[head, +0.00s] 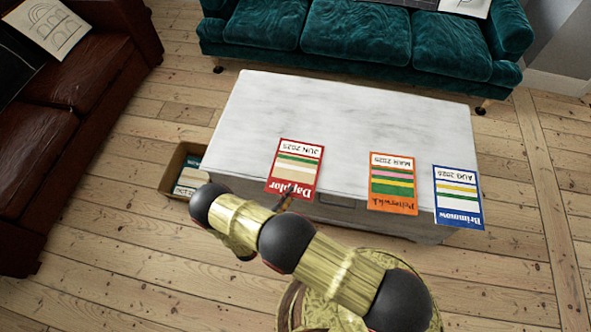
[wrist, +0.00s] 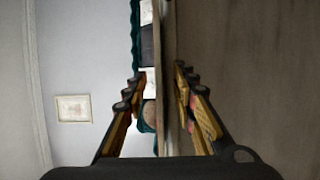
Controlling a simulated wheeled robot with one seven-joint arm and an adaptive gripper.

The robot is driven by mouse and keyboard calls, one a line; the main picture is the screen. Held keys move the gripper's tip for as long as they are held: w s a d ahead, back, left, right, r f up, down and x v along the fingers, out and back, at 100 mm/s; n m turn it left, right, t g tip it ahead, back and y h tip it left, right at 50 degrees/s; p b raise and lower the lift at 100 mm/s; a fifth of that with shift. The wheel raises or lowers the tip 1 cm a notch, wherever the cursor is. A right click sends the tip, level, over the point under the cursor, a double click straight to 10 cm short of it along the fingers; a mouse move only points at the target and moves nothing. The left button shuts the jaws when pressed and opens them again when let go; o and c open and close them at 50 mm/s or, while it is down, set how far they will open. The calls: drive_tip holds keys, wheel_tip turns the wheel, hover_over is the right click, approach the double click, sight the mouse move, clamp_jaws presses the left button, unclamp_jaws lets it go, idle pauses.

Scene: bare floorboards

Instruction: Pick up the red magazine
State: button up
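The red magazine (head: 293,167), marked "Dapplor" and "JUN 2025", lies on the white marble-topped table (head: 345,110). Its lower end reaches the table's near edge and seems to overhang it a little. My gripper (head: 285,199) is at that end, small and partly hidden by my arm. In the wrist view my gripper (wrist: 161,76) is open, its two fingers apart on either side of a thin edge-on strip. I cannot tell whether that strip is the magazine, the tabletop or both.
An orange magazine (head: 393,184) and a blue magazine (head: 458,197) lie to the right along the same edge. A cardboard box (head: 174,178) stands on the floor left of the table. A teal sofa (head: 355,35) is behind, a brown leather sofa (head: 75,95) at left.

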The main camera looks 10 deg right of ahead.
drive_tip(key=shift+w+d, duration=0.15)
drive_tip(key=shift+c, duration=1)
clamp_jaws()
